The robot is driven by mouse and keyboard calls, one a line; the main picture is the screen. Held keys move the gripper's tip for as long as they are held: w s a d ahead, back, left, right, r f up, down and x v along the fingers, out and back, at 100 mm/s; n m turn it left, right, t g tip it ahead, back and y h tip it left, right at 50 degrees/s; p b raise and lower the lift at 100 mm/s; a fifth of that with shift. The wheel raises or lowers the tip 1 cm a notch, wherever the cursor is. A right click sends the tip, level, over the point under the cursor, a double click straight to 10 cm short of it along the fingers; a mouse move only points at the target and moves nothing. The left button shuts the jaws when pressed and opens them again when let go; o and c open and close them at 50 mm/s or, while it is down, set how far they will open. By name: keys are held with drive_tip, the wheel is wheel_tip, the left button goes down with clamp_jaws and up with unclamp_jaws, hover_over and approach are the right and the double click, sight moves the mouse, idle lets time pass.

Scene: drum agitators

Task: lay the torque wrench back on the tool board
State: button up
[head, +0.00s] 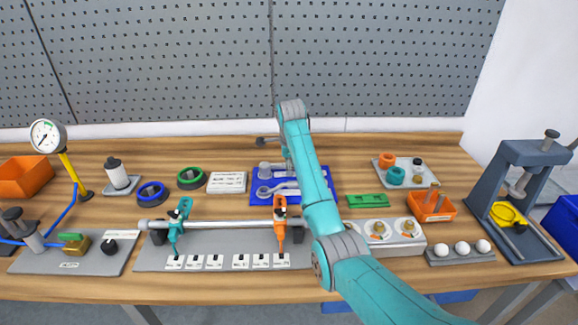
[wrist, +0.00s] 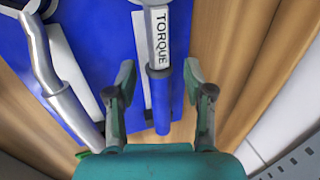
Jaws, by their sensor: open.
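My gripper (wrist: 159,78) is open, with one finger on each side of the wrench's grip and a gap on both sides. In the head view the tool board (head: 262,198) lies mid-table, partly hidden by my arm. My gripper is mostly hidden there, and I cannot make out the wrench clearly.
Another grey tool (wrist: 65,100) lies on the board left of my gripper. A green block (head: 367,201) and a grey fixture with round knobs (head: 408,250) stand to the right. A rail with teal and orange clamps (head: 225,223) is in front. A pegboard (head: 180,60) rises behind.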

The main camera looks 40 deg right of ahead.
drive_tip(key=v, duration=1.1)
